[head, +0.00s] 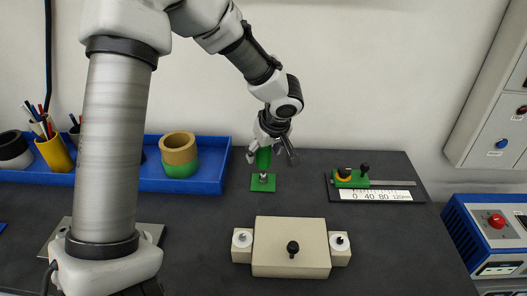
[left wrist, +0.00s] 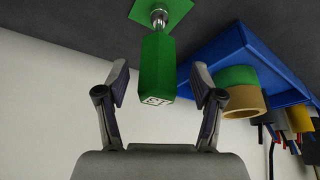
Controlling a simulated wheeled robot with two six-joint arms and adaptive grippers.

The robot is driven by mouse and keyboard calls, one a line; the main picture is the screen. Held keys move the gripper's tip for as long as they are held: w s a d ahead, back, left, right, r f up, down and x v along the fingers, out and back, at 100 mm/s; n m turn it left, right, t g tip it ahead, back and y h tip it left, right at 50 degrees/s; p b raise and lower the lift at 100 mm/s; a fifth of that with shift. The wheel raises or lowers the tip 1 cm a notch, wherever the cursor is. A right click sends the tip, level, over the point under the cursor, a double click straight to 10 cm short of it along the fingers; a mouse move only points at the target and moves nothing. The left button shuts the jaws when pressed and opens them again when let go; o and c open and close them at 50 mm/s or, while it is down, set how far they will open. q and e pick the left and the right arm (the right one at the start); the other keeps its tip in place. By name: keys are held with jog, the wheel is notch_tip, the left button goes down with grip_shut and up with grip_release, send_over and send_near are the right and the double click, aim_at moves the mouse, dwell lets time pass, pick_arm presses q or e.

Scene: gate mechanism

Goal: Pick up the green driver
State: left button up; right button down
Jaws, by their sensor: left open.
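The green driver (head: 263,157) stands upright at the back of the dark table, with its metal shaft down on a small green plate (head: 258,185). In the left wrist view the driver's green handle (left wrist: 157,68) points toward my palm, with a white mark on its end. My left gripper (head: 272,157) is above the driver and open. In the left wrist view its two fingers (left wrist: 160,85) are on either side of the handle's end, with a clear gap on both sides. My right gripper is not in view.
A blue tray (head: 212,183) with a tape roll stack (head: 179,155) lies left of the driver. A beige box (head: 291,262) with a black knob stands in front. A green slider with a scale (head: 375,195) lies to the right. Dark table between them is bare.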

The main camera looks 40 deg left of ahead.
pick_arm(q)
jog(key=shift+w+a+f, duration=0.25)
jog(key=shift+a+f, duration=0.1)
jog(key=shift+f, duration=0.2)
jog(key=shift+w+a+f, duration=0.25)
jog(key=shift+a+f, duration=0.05)
jog(key=shift+f, duration=0.2)
jog(key=shift+s+d+r, duration=0.15)
jog(key=shift+s+r, duration=0.05)
jog(key=shift+c, duration=1)
jog(key=shift+s+d+r, duration=0.15)
jog(key=c, duration=0.5)
grip_shut()
